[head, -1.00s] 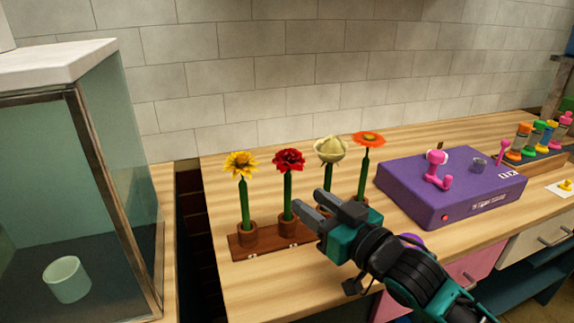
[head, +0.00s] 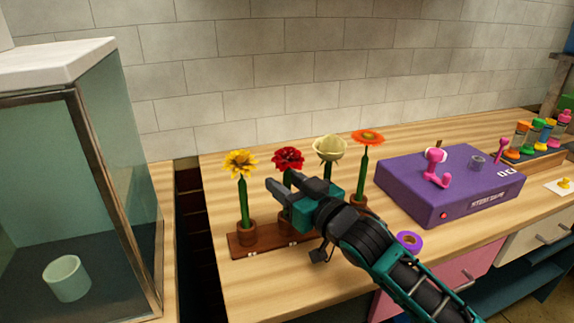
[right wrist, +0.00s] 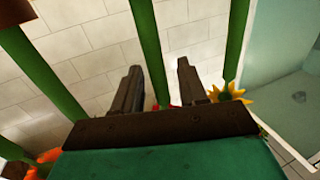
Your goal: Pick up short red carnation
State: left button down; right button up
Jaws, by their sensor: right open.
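The red carnation (head: 288,159) stands upright in a small brown pot in a wooden rack (head: 244,242). Its lower stem and pot are partly hidden by my right gripper (head: 279,182) in the head view. The right gripper is open, just below the red bloom. In the right wrist view, a green stem (right wrist: 148,45) shows between the two open fingers (right wrist: 158,82), nearer the left one, with a bit of red petal beyond. I cannot tell whether a finger touches it. My left gripper is out of view.
A yellow flower (head: 240,164) stands left of the carnation; a cream flower (head: 330,148) and an orange flower (head: 367,138) stand to its right. A purple box (head: 450,190) and a purple tape roll (head: 409,240) are further right. A glass cabinet (head: 118,180) stands left.

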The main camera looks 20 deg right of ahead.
jog(key=shift+c, duration=0.3)
grip_shut()
notch_tip(320, 180, up, 27)
jog(key=p, duration=0.3)
dwell(0.9)
jog(key=shift+f, duration=0.1)
